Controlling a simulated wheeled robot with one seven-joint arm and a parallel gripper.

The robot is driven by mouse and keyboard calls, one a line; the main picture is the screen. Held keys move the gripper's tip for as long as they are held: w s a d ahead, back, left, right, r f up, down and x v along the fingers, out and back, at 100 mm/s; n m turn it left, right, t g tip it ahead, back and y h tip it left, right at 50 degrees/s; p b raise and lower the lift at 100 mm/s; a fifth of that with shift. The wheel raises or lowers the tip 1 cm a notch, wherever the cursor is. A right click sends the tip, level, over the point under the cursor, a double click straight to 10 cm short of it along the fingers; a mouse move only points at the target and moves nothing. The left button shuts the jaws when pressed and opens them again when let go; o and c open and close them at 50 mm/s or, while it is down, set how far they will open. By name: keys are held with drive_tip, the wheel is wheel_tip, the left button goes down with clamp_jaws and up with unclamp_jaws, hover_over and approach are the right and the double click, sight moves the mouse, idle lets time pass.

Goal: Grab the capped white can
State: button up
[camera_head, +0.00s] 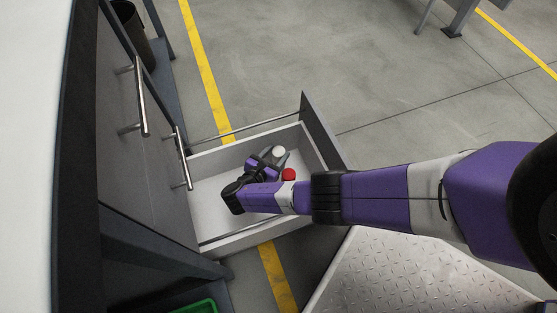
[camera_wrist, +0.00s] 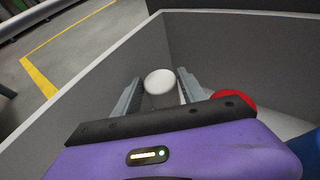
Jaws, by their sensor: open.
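The capped white can (camera_wrist: 159,82) is in the open drawer. In the wrist view its round white top shows between the two fingers of my gripper (camera_wrist: 157,95), which is open. I cannot tell whether either finger touches it. In the head view the white top (camera_head: 279,151) shows just beyond my gripper (camera_head: 272,160), near the drawer's far right corner. My gripper reaches down inside the drawer. The can's lower body is mostly hidden.
A red round object (camera_head: 288,174) stands close beside the can; it also shows in the wrist view (camera_wrist: 234,98). A blue object (camera_wrist: 307,150) is at the wrist view's right edge. The drawer walls (camera_head: 314,147) stand close around. Cabinet handles (camera_head: 140,97) are at left.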

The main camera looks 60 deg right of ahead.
drive_tip(key=shift+d+f, duration=0.25)
drive_tip(key=shift+d, duration=0.35)
clamp_jaws()
drive_tip(key=shift+w, duration=0.1)
drive_tip(key=shift+r, duration=0.15)
